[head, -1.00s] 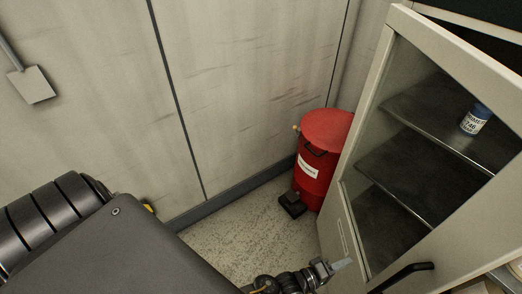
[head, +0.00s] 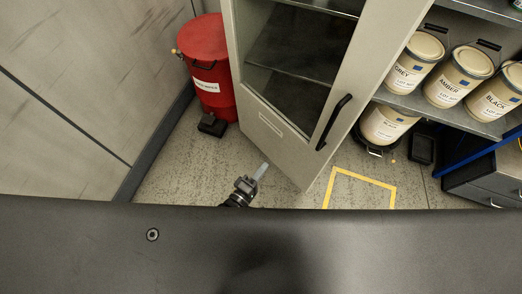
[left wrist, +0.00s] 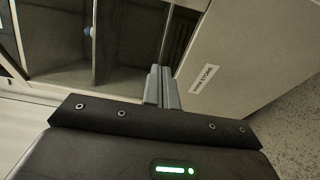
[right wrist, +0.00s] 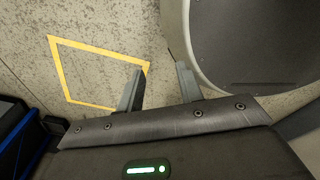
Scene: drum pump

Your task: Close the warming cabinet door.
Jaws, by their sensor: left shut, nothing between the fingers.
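The warming cabinet door (head: 352,75) is a beige frame with a glass pane and a black bar handle (head: 333,122). It appears to stand ajar at an angle; how wide is unclear. Shelves show through its glass. Its lower panel bears a "WARM STORE" label, readable in the left wrist view (left wrist: 204,79). My left gripper (head: 262,170) is shut and empty, low in front of the door's bottom edge; I cannot tell whether it touches. Its closed fingers (left wrist: 162,88) point toward the door. My right gripper (right wrist: 158,88) is open and empty above the floor.
A red drum (head: 207,70) stands left of the door, a small black block (head: 212,125) before it. Labelled paint cans (head: 458,78) fill shelves at the right. A yellow outline (head: 362,176) marks clear floor. A dark drawer unit (head: 488,180) stands far right.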

